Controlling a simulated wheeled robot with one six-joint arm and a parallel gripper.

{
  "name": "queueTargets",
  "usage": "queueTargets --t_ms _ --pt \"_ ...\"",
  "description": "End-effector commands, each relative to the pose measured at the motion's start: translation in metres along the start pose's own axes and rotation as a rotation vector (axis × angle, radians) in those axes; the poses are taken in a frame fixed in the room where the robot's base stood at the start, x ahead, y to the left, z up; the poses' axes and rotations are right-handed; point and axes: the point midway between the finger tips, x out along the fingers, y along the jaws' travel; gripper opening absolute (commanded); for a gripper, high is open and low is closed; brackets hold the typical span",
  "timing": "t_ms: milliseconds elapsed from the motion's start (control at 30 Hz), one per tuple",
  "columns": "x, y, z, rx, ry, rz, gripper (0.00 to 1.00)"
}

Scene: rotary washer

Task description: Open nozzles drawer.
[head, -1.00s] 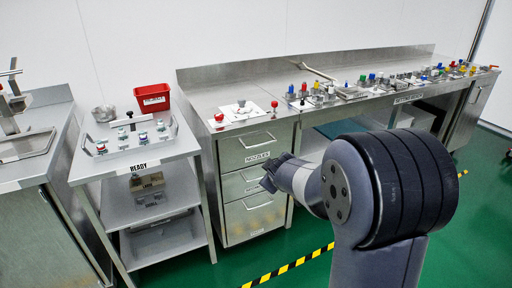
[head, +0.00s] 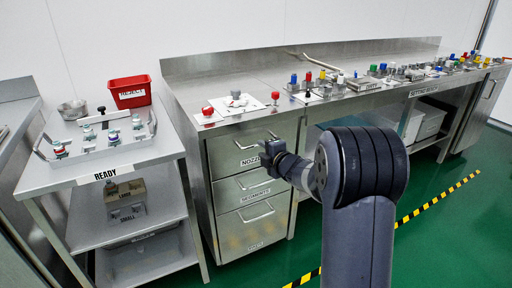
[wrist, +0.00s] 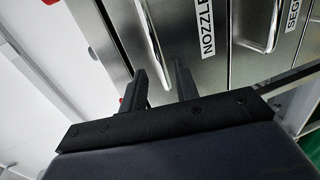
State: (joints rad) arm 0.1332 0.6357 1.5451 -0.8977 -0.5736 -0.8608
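The nozzles drawer (head: 225,152) is the top drawer of the steel cabinet under the bench, and it looks shut. Its label (wrist: 206,28) is cut off in the wrist view and partly covered by my gripper in the head view. The drawer's bar handle (wrist: 149,38) runs down toward my fingers. My gripper (wrist: 160,80) is open, with its two dark fingers apart and nothing held. In the head view my gripper (head: 268,149) is in front of the right part of this drawer. The handle's end shows between the fingers, but I cannot tell whether they straddle it.
Below are the segments drawer (head: 250,185) and a third drawer (head: 254,224). A ready cart (head: 38,180) stands to the left, with a red reject bin (head: 129,93) on top. Small coloured parts line the bench (head: 235,68). Green floor (head: 430,255) is open at the right.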

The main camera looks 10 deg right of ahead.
Motion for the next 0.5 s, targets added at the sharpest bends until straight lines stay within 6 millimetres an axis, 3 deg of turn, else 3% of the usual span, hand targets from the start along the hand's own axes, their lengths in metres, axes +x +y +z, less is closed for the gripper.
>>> queueTargets --t_ms 200,500 --pt "0.036 -0.001 0.000 0.000 0.001 0.000 0.30" --pt "0.054 0.000 0.000 0.002 0.000 -0.001 0.30"
